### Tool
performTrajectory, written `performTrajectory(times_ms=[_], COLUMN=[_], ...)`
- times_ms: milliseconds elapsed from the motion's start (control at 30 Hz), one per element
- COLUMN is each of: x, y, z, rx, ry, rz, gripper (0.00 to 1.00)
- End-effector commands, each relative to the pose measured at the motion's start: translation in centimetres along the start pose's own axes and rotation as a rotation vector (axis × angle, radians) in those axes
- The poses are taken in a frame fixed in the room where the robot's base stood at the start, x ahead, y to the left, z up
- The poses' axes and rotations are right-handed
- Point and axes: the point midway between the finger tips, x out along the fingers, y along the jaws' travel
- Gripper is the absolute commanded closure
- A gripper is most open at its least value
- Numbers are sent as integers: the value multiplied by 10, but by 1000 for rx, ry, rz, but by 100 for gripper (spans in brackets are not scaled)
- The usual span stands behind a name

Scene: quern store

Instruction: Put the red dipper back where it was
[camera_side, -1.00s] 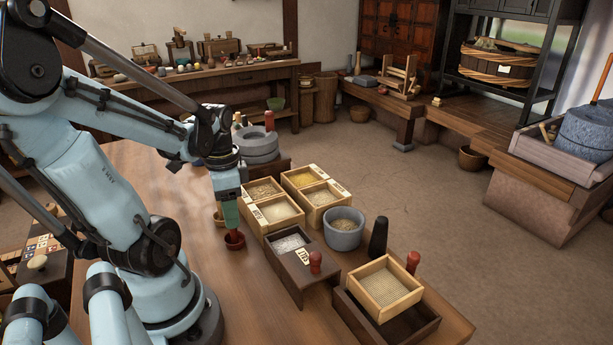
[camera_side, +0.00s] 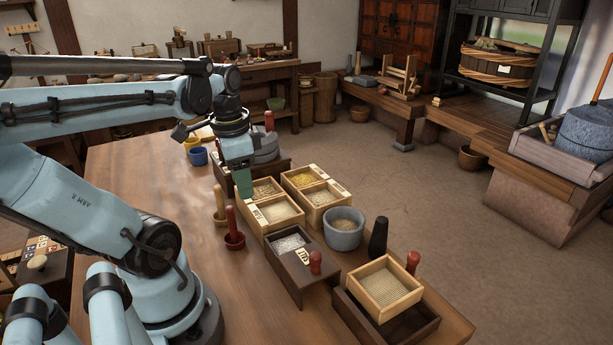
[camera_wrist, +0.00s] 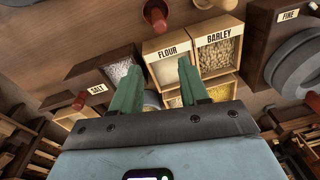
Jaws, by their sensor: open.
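The red dipper (camera_side: 233,226) stands upright on the wooden table, its cup down and its handle up, to the left of the grain boxes. It also shows at the top of the wrist view (camera_wrist: 156,14). A pale wooden dipper (camera_side: 219,204) stands just behind it. My gripper (camera_side: 243,188) is above the near left grain box, up and behind the red dipper, and touches neither dipper. In the wrist view its two green fingers (camera_wrist: 158,68) are spread apart with nothing between them.
Boxes labelled flour (camera_wrist: 168,50), barley (camera_wrist: 218,37) and salt (camera_wrist: 97,87) stand close by. A grey bowl (camera_side: 343,229), black pestle (camera_side: 378,237) and sieve box (camera_side: 383,288) are right. Blue (camera_side: 198,156) and yellow dippers stand behind. The table's left part is clear.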

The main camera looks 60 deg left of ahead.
Motion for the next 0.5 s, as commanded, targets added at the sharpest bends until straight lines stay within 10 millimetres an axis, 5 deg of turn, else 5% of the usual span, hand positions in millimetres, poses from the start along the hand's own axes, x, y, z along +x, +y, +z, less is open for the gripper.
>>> performTrajectory(times_ms=[300,500], x=[9,5], y=[82,123], z=[-91,-114], rx=[-79,-128], ry=[365,511], rz=[-57,10], gripper=[55,55])
